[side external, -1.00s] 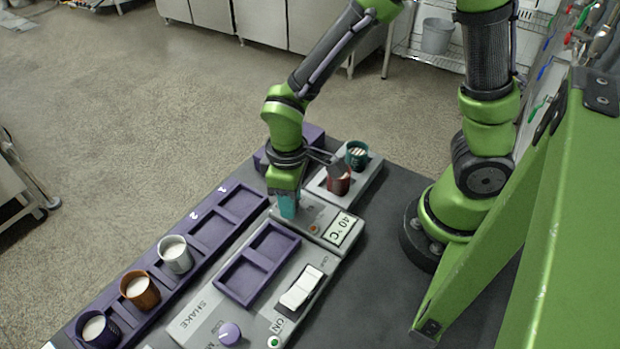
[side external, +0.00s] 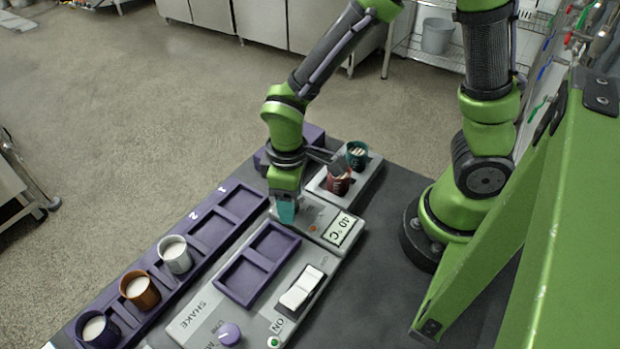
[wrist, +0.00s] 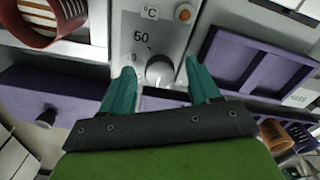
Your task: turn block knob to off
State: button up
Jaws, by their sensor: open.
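The block knob (wrist: 159,70) is a small round grey knob on a light grey panel, with "50" and other partly hidden marks around it. My gripper (wrist: 160,68) is open, with one teal finger on each side of the knob. I cannot tell whether the fingers touch it. In the side external view my gripper (side external: 286,211) points down at the heating block (side external: 320,222), and its fingers hide the knob. The block's display (side external: 344,230) reads 40 °C. An orange light (side external: 313,228) sits beside the display and also shows in the wrist view (wrist: 185,13).
A red cup (side external: 338,182) and a green cup (side external: 357,154) stand in a grey holder close behind my gripper. A purple rack (side external: 207,230) holds several cups of white contents. The shaker (side external: 240,310) has a purple tray, a white switch and a purple knob.

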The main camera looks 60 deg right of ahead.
notch_tip(320, 180, up, 17)
dwell(0.5)
